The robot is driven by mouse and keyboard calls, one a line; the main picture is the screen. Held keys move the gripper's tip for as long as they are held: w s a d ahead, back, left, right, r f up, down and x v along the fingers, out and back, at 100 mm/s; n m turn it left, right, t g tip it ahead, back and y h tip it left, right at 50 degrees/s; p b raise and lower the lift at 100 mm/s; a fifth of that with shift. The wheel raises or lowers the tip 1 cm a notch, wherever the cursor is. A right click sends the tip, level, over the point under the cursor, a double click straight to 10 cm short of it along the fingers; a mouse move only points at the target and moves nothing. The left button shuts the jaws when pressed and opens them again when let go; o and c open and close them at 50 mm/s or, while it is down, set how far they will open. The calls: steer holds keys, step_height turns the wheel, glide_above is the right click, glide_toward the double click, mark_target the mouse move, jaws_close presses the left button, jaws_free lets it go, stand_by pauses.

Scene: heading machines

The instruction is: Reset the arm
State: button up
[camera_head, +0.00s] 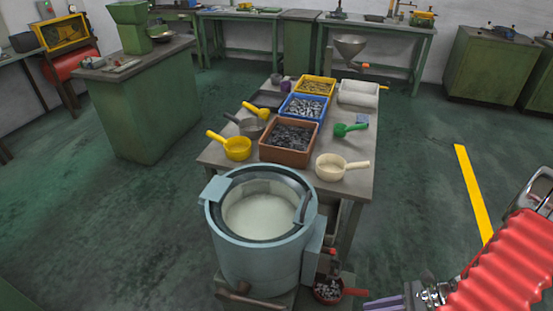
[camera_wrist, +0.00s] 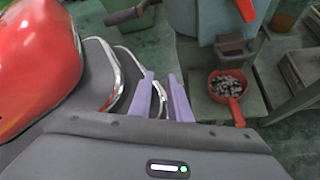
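My gripper (camera_wrist: 161,82) shows in the wrist view as two purple fingers with a gap between them, and nothing is held in it. In the head view, my gripper (camera_head: 383,303) is partly cut off at the bottom edge, right of the machine. My red, ribbed arm runs up from there to the right edge. The fingers are over the floor, apart from the machine and the red scoop.
A light-blue round machine (camera_head: 262,254) stands at the table's front; the wrist view shows its side (camera_wrist: 196,18). A red scoop of metal parts (camera_wrist: 228,84) sits below its outlet. The table (camera_head: 355,187) carries several bins and scoops. Open floor (camera_head: 420,200) lies right.

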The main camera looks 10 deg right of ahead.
steer(key=w+a+r+n+g+h, duration=0.2)
steer(key=a+r+n+h, duration=0.15)
steer(key=r+n, duration=0.6)
steer(key=w+a+r+n+g+h, duration=0.25)
steer(key=r+n+h, duration=0.25)
steer(key=r+n, duration=0.5)
steer(key=a+r+n+t+h, duration=0.2)
steer(key=a+r+n+t, duration=0.4)
steer(key=a+r, duration=0.9)
step_height(320, 180, up, 3)
steer(key=shift+f+n, duration=0.1)
steer(key=shift+n, duration=0.95)
steer(key=shift+a, duration=0.1)
steer(key=shift+o, duration=1.4)
